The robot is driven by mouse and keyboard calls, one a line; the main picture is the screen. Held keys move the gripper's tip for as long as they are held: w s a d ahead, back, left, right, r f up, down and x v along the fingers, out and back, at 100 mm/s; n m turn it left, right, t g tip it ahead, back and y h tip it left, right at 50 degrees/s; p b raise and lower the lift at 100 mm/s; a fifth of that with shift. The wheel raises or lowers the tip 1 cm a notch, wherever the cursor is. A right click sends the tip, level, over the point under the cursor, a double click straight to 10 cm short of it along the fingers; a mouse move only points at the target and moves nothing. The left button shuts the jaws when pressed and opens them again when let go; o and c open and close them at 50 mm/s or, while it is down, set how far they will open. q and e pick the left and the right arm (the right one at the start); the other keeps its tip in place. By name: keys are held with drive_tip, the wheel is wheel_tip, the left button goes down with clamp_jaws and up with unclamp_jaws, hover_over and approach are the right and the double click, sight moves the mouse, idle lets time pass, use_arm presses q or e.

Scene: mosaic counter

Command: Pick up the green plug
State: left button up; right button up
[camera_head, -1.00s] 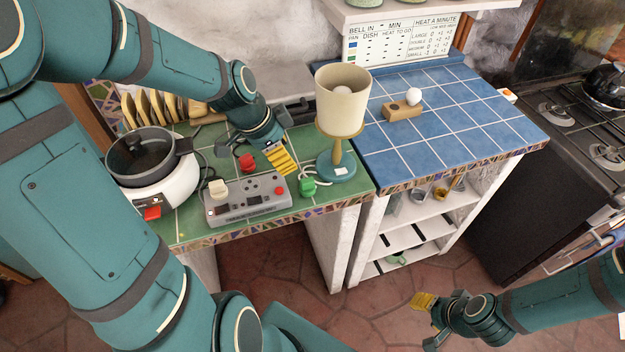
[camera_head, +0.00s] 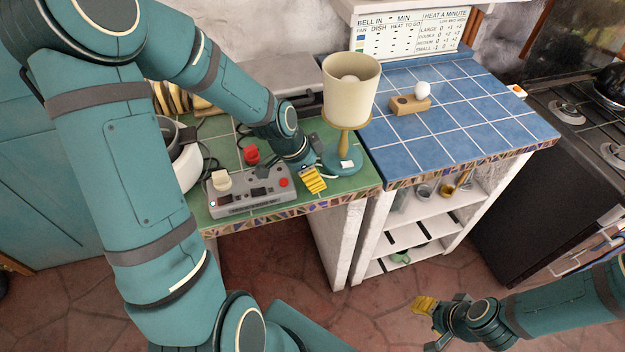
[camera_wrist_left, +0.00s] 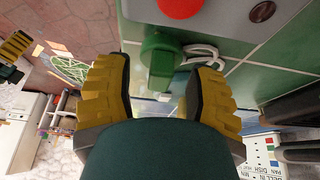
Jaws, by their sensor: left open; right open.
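The green plug (camera_wrist_left: 160,58) shows in the left wrist view, beside the grey power strip and in front of the gap between my left fingertips. A pale cord lies beside it. My left gripper (camera_wrist_left: 158,85) is open, with one yellow finger on each side of the gap, and nothing is gripped. In the head view my left gripper (camera_head: 312,178) is low over the green tiled counter, right of the power strip, and it hides the plug. My right gripper (camera_head: 428,322) is open and empty, above the floor at the lower right.
The grey power strip (camera_head: 245,200) with a white plug (camera_head: 221,180) and a red button lies left of my left gripper. A red plug (camera_head: 251,155) is behind it. A lamp (camera_head: 350,92) stands close on the right. The blue counter (camera_head: 450,110) is mostly clear.

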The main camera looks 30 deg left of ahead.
use_arm(q)
clamp_jaws()
idle(0.3)
